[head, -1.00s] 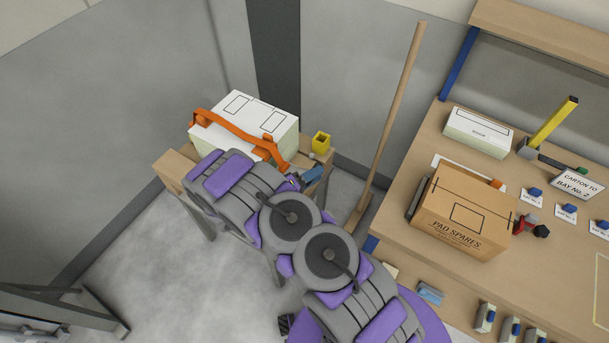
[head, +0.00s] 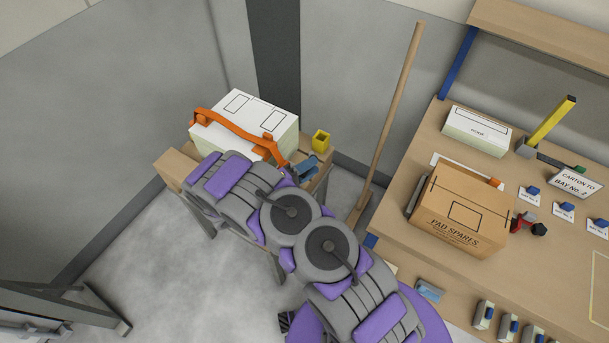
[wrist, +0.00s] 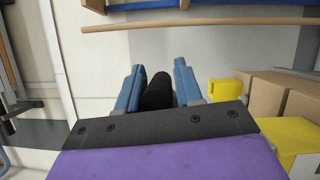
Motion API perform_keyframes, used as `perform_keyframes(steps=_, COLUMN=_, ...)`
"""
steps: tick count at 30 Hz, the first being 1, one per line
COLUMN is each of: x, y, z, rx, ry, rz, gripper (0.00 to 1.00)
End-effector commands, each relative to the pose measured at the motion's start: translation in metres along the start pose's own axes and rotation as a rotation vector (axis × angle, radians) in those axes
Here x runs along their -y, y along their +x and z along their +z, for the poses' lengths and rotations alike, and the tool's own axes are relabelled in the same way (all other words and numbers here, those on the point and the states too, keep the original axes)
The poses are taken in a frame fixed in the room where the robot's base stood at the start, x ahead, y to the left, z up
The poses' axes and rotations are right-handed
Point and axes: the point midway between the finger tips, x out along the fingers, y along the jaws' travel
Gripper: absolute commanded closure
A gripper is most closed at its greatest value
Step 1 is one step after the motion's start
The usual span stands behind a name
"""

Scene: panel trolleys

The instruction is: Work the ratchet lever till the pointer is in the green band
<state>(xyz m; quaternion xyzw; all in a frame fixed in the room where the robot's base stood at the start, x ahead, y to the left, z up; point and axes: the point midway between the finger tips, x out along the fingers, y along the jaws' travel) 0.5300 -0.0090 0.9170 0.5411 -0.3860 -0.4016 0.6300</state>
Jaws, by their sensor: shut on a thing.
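My gripper (head: 305,168) is at the right end of the orange strap (head: 236,126), which runs over a white carton (head: 262,108) on a wooden stand. In the wrist view its blue fingers (wrist: 158,88) are shut on a black round grip (wrist: 157,92), which looks like the ratchet lever's handle. The rest of the lever is hidden behind my arm and gripper. I cannot make out the pointer or the green band. A small white and green patch (wrist: 306,166) shows at the lower right of the wrist view, too cut off to identify.
A yellow open holder (head: 320,140) stands on the stand close to my gripper. A broom (head: 392,115) leans just to the right. The workbench (head: 560,245) carries a brown carton (head: 462,212), labels and a yellow-handled tool (head: 552,122). Grey walls close in behind and left.

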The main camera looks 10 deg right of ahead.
Motion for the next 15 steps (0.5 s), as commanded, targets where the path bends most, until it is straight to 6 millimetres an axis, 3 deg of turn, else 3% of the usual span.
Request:
perform_keyframes(steps=6, x=-0.0134, y=-0.0035, z=-0.0109, rx=-0.003, ry=-0.138, rz=0.059, gripper=1.00)
perform_keyframes(steps=15, x=-0.0146, y=-0.0043, z=-0.0120, rx=-0.003, ry=-0.152, rz=0.064, gripper=1.00)
